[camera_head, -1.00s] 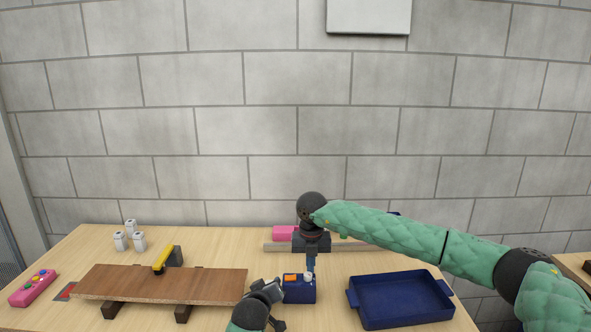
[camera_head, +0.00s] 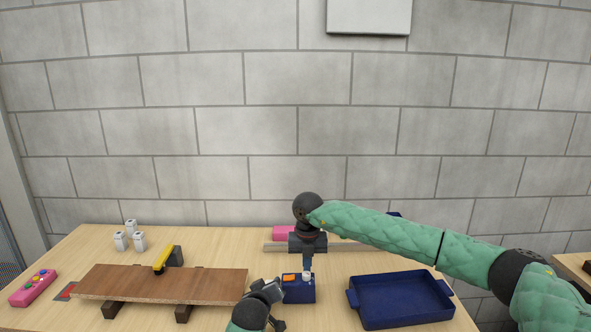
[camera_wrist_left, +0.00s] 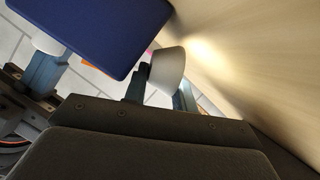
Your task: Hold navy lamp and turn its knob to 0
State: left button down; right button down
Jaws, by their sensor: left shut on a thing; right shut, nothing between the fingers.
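The navy lamp (camera_head: 300,292) is a small navy box on the table, with an orange patch and a white knob (camera_head: 307,275) on top. My left gripper (camera_head: 279,302) is shut on the lamp at its left side; the exact contact is hard to see. In the left wrist view the navy box (camera_wrist_left: 95,28) fills the upper left. My right gripper (camera_head: 308,267) is shut and empty, pointing down right at the white knob. I cannot tell whether its fingertips touch the knob. The knob's pointer and marks are too small to read.
A blue tray (camera_head: 354,306) stands right of the lamp. A brown board (camera_head: 160,284) lies on dark blocks to the left, with a yellow-and-black thing (camera_head: 166,259) behind it. A pink controller (camera_head: 33,288) and white bottles (camera_head: 130,240) stand farther left. A pink thing (camera_head: 283,233) is behind.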

pick_arm(q)
jog(key=shift+f, duration=0.1)
pick_arm(e)
jog(key=shift+s+a+f, duration=0.1)
jog(key=shift+s+a, duration=0.1)
jog(key=shift+a, duration=0.05)
dwell(0.3)
jog(key=shift+w+a, duration=0.15)
jog(key=shift+w, duration=0.3)
jog(key=shift+r, duration=3.1)
pick_arm(q)
jog(key=c, duration=1.1)
grip_release()
jog(key=shift+s, duration=0.1)
pick_arm(e)
jog(key=shift+w, duration=0.1)
